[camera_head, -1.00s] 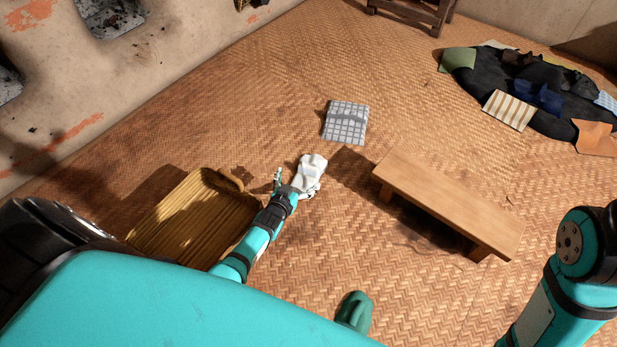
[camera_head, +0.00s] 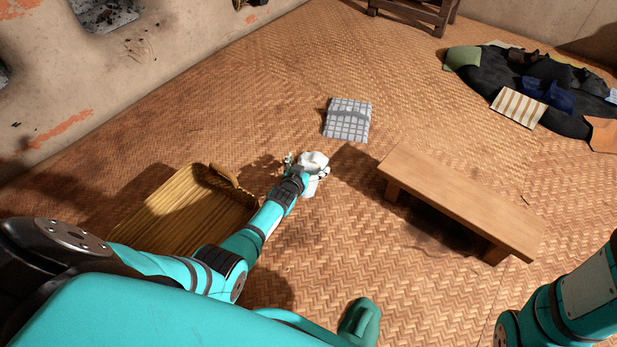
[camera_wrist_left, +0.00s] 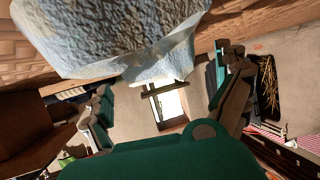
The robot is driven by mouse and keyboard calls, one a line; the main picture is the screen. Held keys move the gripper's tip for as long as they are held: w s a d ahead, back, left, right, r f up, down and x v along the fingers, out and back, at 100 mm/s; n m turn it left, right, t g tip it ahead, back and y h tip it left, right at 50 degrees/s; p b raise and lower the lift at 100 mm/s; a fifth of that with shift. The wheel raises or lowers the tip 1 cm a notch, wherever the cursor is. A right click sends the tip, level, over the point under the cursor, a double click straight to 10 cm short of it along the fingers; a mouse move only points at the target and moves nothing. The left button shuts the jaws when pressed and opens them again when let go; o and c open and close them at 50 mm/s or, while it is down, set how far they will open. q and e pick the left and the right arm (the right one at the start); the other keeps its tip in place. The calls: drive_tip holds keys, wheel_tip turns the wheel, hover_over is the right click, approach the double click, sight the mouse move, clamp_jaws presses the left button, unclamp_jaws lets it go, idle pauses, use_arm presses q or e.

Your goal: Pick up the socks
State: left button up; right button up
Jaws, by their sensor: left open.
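The white socks (camera_head: 314,160) lie as a small bundle on the woven mat floor in the head view, left of the low bench. My left gripper (camera_head: 307,169) is at the bundle, with its fingers spread around its near side and partly covering it. In the left wrist view, a pale, textured cloth (camera_wrist_left: 120,45), apparently the socks, fills the upper left, close to the lens. The open fingers of my left gripper (camera_wrist_left: 165,75) show on either side below it. Whether they touch it I cannot tell. My right gripper is out of view; only part of the right arm shows.
A yellow ribbed tray basket (camera_head: 185,215) is left of my left forearm. A low wooden bench (camera_head: 460,200) stands to the right. A folded grey checked cloth (camera_head: 348,120) lies beyond the socks. A dark mat with several cloths (camera_head: 560,95) is at the far right.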

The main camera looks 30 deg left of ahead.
use_arm(q)
drive_tip(key=shift+b+x, duration=0.3)
drive_tip(key=shift+x, duration=0.45)
drive_tip(key=shift+r, duration=0.1)
drive_tip(key=c, duration=1.4)
